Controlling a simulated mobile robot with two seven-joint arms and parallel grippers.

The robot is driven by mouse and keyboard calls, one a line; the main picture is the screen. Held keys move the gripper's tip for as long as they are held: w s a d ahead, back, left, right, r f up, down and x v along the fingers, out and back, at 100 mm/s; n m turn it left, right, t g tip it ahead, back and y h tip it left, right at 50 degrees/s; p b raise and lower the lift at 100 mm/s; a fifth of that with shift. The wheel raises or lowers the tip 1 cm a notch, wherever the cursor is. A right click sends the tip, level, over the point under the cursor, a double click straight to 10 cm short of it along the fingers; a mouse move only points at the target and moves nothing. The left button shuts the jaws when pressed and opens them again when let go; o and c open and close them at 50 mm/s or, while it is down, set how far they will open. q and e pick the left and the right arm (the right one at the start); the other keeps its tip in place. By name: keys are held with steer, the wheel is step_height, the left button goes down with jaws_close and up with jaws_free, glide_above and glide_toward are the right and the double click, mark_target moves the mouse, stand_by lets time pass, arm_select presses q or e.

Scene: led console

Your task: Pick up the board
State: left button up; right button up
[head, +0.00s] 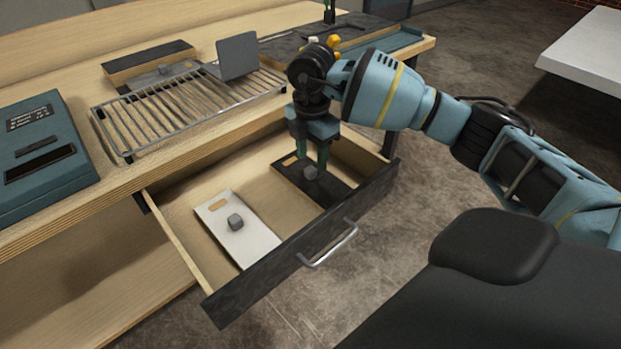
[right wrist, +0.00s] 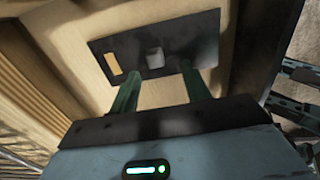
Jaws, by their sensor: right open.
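A black board (head: 327,191) with a grey knob (head: 310,172) and a tan patch at one end lies flat in the open drawer. It also shows in the right wrist view (right wrist: 190,45), with its knob (right wrist: 155,58) near the middle. A white board (head: 252,242) with a similar grey knob (head: 235,222) lies beside it in the drawer. My right gripper (head: 309,163) points down over the black board. Its fingers are open, one on each side of the knob in the right wrist view; whether they touch it cannot be told.
The drawer (head: 300,262) is pulled out from the wooden bench, with a metal handle (head: 330,245) in front. Above it stand a wire rack (head: 185,108) and a teal console box (head: 45,150). Bare drawer floor shows around the boards.

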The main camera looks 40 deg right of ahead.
mark_target(310, 169)
steer(key=f, duration=0.4)
steer(key=shift+w+d+f, duration=0.15)
steer(key=shift+w+f, duration=0.2)
steer(key=shift+f, duration=0.05)
jaws_close()
